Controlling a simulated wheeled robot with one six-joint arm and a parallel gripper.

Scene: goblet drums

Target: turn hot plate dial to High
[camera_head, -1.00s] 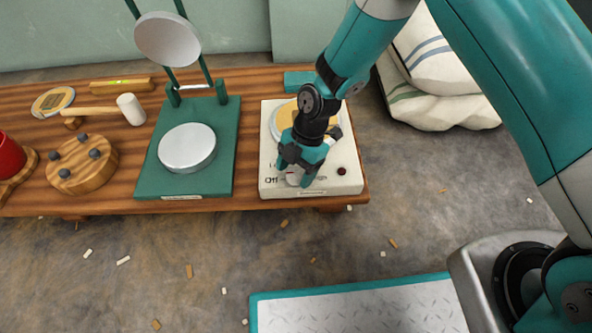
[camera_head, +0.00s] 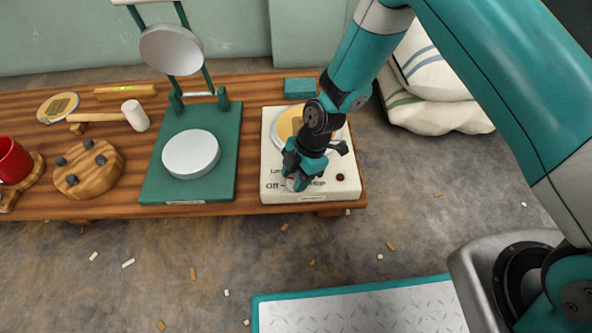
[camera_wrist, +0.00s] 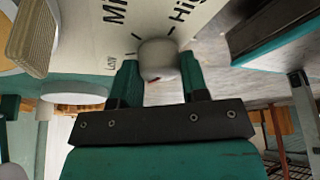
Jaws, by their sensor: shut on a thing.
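The hot plate (camera_head: 346,190) is a cream box with a round yellowish-topped plate (camera_head: 286,124). Lettering around its dial shows "Low" and "Off" at left in the head view. In the wrist view, "High" lies above and to the right of the pale round dial (camera_wrist: 158,57), "Mid" above left and "Low" left. My gripper (camera_head: 297,183) is down at the dial on the front of the hot plate. In the wrist view my gripper (camera_wrist: 158,66) has one teal finger on each side of the dial, shut on it. A small red mark shows at the dial's lower edge; where the dial points is unclear.
A green press (camera_head: 225,150) with an upright hinged lid stands left of the hot plate. A mallet (camera_head: 134,115), round wooden block (camera_head: 90,170) and red mug (camera_head: 14,160) are farther left. A teal block (camera_head: 299,88) lies behind. White sacks (camera_head: 435,90) stand right.

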